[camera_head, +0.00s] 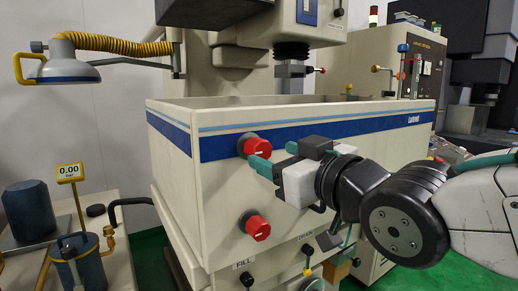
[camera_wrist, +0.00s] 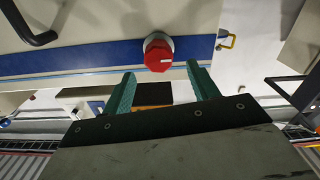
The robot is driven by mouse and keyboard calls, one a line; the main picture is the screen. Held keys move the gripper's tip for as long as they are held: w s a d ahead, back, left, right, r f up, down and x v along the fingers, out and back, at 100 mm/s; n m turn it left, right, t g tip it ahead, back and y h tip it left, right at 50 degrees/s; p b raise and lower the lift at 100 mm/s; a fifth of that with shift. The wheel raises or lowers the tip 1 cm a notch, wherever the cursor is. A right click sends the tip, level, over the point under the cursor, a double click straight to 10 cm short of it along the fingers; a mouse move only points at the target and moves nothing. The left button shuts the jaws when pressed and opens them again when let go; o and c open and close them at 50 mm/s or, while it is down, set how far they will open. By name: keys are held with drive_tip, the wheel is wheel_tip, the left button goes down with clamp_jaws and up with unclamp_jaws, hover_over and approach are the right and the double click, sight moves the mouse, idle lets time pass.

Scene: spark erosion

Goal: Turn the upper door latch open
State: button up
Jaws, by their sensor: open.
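The upper door latch is a red round knob (camera_head: 248,147) on the blue stripe of the machine's cream tank front. In the wrist view the red knob (camera_wrist: 158,56) shows a white mark lying about level across its face. My gripper (camera_head: 256,157) is open and empty, its teal fingers pointing at the knob and partly covering it in the head view. In the wrist view the gripper (camera_wrist: 160,74) has its fingertips on either side of the knob's line, with the knob just beyond them. Contact cannot be told.
A second red knob (camera_head: 256,226) sits lower on the same front. Below it are a FILL label and a DRAIN label with small valves. A black handle (camera_wrist: 32,30) shows at the wrist view's upper left. A side table (camera_head: 95,228) with a gauge and pump stands at left.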

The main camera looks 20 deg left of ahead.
sight(264, 151)
drive_tip(key=x, duration=0.6)
drive_tip(key=shift+w+a, duration=0.2)
drive_tip(key=shift+w, duration=0.05)
drive_tip(key=c, duration=1)
